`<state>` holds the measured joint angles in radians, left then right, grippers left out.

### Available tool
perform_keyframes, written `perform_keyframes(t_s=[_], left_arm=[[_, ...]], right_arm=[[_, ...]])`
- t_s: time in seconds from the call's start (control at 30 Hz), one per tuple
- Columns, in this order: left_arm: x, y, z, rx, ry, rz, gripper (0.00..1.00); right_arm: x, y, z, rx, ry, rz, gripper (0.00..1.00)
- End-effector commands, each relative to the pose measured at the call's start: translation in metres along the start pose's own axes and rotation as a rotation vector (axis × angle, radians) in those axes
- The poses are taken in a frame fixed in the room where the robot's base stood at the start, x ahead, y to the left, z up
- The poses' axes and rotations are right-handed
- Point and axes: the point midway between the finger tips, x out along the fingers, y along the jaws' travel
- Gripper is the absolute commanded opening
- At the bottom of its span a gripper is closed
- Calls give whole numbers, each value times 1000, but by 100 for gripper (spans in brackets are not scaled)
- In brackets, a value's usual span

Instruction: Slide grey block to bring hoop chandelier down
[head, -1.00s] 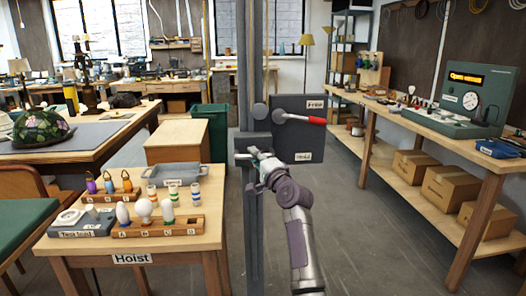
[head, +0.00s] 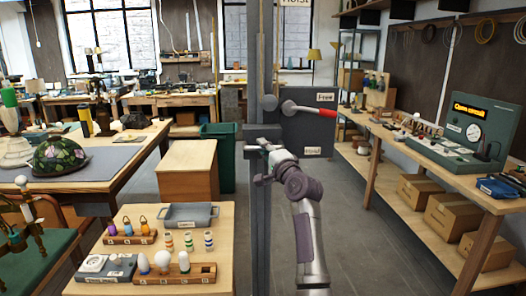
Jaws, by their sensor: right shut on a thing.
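The grey block (head: 266,131) sits on the tall grey post (head: 262,210) in the middle of the head view, with a short bar at its front. My right gripper (head: 259,151) is at this bar, just below the block's front, and is shut on it. The fingers partly hide the bar. My left gripper is out of view. A brass and green fixture with arms and a white bulb (head: 28,193) shows at the left edge, cut off by the frame; I cannot tell whether it is the hoop chandelier.
A grey box (head: 311,135) with a red-tipped lever (head: 322,114) stands right of the post. The low table (head: 215,250) at left carries bulbs, small fittings and a grey tray (head: 190,215). A workbench (head: 400,150) runs along the right. Grey floor between is clear.

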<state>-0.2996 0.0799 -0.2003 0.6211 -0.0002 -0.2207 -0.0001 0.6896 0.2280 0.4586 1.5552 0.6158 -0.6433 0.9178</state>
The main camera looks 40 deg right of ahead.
Motion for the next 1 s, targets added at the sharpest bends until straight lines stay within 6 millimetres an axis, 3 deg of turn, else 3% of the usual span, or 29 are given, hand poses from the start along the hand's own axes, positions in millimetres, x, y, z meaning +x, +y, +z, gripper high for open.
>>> perform_keyframes(t_s=[0.53,0.57,0.7,1.0], left_arm=[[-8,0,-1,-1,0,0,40],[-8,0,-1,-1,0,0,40],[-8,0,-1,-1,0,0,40],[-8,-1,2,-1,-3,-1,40]], right_arm=[[2,-9,1,1,-3,3,0],[2,-9,1,1,-3,3,20],[2,-9,1,1,-3,3,41],[1,-6,1,1,-4,8,41]])
